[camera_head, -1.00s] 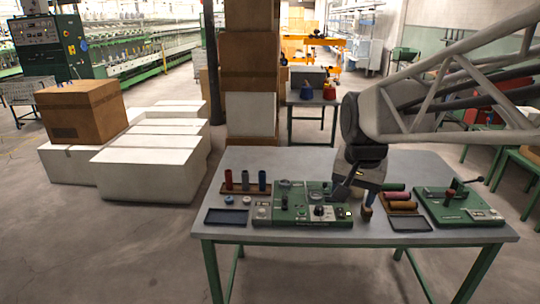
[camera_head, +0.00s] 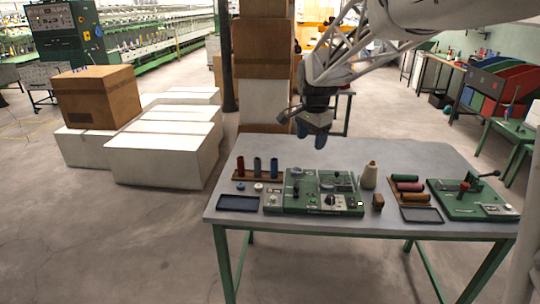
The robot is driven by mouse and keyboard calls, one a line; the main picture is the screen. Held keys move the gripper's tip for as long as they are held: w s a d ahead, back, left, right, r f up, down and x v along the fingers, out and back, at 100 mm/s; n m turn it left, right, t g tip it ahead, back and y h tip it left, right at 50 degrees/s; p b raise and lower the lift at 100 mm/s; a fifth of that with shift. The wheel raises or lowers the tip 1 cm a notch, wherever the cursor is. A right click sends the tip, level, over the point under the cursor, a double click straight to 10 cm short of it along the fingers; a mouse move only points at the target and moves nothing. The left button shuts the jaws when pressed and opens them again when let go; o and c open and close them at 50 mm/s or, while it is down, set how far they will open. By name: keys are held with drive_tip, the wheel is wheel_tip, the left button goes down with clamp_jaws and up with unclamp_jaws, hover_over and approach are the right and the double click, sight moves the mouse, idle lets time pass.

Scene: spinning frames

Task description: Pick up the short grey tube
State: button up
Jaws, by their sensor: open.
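The short grey tube (camera_head: 257,167) stands upright in the middle of a brown wooden holder (camera_head: 262,179) at the table's back left. A dark red tube (camera_head: 240,167) stands to its left and a blue tube (camera_head: 274,167) to its right. My gripper (camera_head: 311,133) is open and appears empty. It hangs above the back of the table, to the right of the grey tube and higher than it in the picture.
A green control panel (camera_head: 305,193) with knobs lies right of the holder. A dark tray (camera_head: 239,203) is in front. A cream cone (camera_head: 369,176), a rack of lying coloured tubes (camera_head: 408,188) and another green device (camera_head: 474,199) are farther right. The back middle is clear.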

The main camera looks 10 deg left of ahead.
drive_tip(key=w+a+f+m, duration=0.2)
drive_tip(key=w+a+f, duration=0.25)
drive_tip(key=w, duration=0.25)
drive_tip(key=w+a+f+m, duration=0.2)
drive_tip(key=w+a+f, duration=0.2)
drive_tip(key=w+a, duration=0.25)
drive_tip(key=m+g, duration=0.1)
drive_tip(key=m, duration=0.2)
hover_over(257, 165)
drive_tip(key=w, duration=0.1)
drive_tip(key=f, duration=0.9)
drive_tip(key=shift+w+f, duration=0.2)
drive_tip(key=shift+f, duration=0.2)
drive_tip(key=shift+f, duration=1.3)
drive_tip(key=shift+w+f, duration=0.1)
drive_tip(key=shift+f, duration=2.5)
drive_tip(key=shift+c, duration=0.3)
drive_tip(key=c, duration=0.9)
